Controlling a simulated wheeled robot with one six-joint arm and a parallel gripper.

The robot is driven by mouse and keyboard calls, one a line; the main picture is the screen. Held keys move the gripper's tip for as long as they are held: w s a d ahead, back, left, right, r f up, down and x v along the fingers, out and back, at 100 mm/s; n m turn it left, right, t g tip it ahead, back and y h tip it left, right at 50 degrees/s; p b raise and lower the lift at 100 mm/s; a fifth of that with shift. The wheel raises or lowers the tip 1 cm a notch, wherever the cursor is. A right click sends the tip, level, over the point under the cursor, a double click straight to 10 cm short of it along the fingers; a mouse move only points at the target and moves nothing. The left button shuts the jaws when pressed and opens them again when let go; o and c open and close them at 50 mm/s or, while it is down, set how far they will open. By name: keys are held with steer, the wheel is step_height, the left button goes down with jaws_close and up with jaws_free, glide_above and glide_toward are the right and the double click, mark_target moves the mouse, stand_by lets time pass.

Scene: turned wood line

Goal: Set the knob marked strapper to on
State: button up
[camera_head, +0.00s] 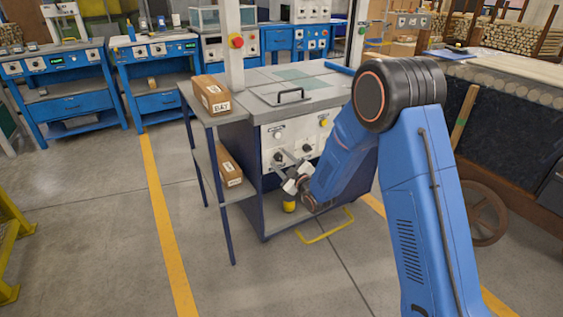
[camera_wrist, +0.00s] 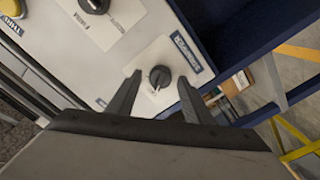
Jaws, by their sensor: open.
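The black round knob (camera_wrist: 159,76) sits on a pale plate of the white control panel (camera_wrist: 128,48), beside a blue label (camera_wrist: 187,51) that seems to read strapper. A white pointer mark on it points down in the wrist view; its position markings are too small to read. My gripper (camera_wrist: 158,90) is open, with one finger on each side of the knob; contact cannot be told. In the head view my gripper (camera_head: 282,164) is at the lower left of the cabinet's white panel (camera_head: 296,140), partly covering the knob there.
A second black knob (camera_wrist: 95,4) and a yellow button (camera_wrist: 10,8) are on the same panel. A side shelf with labelled boxes (camera_head: 212,95) stands left of the cabinet.

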steer(key=shift+w+a, duration=0.1)
steer(key=shift+c, duration=0.7)
steer(key=c, duration=0.9)
steer(key=shift+m, duration=0.4)
steer(key=m, duration=0.5)
steer(key=shift+m, duration=0.3)
steer(key=m, duration=0.5)
steer(key=shift+m, duration=0.4)
steer(key=o, duration=1)
